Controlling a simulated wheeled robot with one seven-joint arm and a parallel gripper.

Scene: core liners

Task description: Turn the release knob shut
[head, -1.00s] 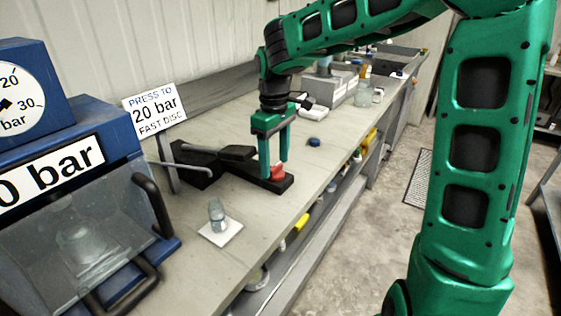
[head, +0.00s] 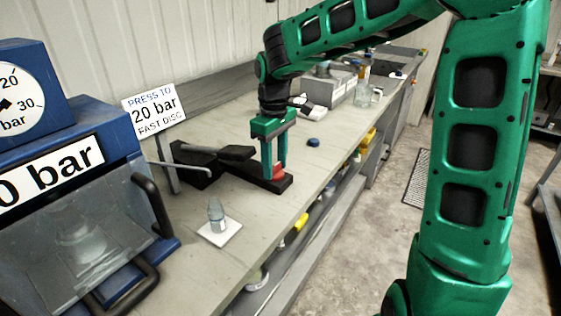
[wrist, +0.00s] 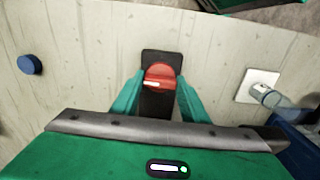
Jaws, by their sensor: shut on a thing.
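The release knob (wrist: 160,77) is red with a pale mark across its front part, seen in the wrist view. It sits on the end of a black base (head: 277,183) of a hand pump on the bench. In the head view the knob (head: 279,172) is partly hidden by a finger. My gripper (head: 273,172) points down over the base with its green fingers on either side of the knob, shut on it. In the wrist view the fingers of my gripper (wrist: 158,100) flank the knob left and right.
The pump's black lever (head: 236,153) lies behind my gripper. A blue cap (head: 313,141) lies to the right on the bench. A small vial (head: 216,213) stands on a white pad (head: 229,233) nearer. A blue press (head: 120,150) with a clear guard is at left.

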